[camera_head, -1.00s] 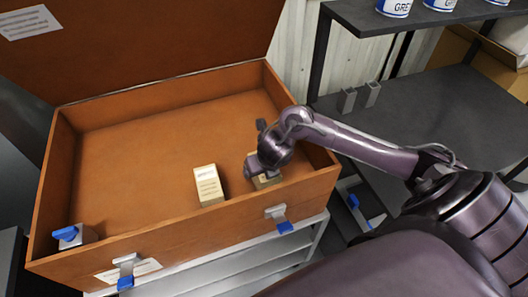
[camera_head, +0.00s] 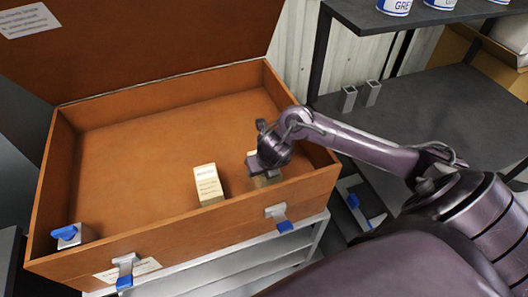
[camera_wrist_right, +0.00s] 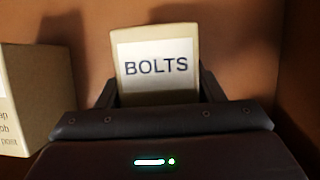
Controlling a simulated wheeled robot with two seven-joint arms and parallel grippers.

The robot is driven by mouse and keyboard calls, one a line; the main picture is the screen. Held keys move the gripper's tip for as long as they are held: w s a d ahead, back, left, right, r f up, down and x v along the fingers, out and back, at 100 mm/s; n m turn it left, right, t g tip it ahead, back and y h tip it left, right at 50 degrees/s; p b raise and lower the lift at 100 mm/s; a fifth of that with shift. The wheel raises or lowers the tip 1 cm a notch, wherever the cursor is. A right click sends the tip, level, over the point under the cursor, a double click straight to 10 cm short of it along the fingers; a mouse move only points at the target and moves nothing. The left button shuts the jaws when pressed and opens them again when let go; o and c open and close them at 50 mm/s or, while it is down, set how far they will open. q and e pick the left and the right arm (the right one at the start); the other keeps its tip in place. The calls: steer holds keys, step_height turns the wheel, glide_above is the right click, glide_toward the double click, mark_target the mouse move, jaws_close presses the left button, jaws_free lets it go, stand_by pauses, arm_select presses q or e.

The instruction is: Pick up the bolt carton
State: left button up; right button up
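The bolt carton (camera_wrist_right: 157,66) is a tan box with a white label reading BOLTS in the right wrist view. My right gripper (camera_wrist_right: 158,90) has one finger on each side of it, with little or no gap showing. I cannot tell whether the fingers press on it. In the head view the right gripper (camera_head: 265,165) reaches down into the brown chest, and the carton (camera_head: 266,181) is mostly hidden beneath it, near the chest's front right. My left gripper is not in view.
A second tan carton with printed text (camera_head: 208,184) stands left of the gripper; its side also shows in the wrist view (camera_wrist_right: 25,100). The open chest (camera_head: 190,229) has a close front wall and right wall. Its floor is clear behind the cartons. Dark shelves (camera_head: 430,105) stand right.

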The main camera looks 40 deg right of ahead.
steer(key=c, duration=0.9)
steer(key=shift+o, duration=0.2)
steer(key=shift+r, duration=0.1)
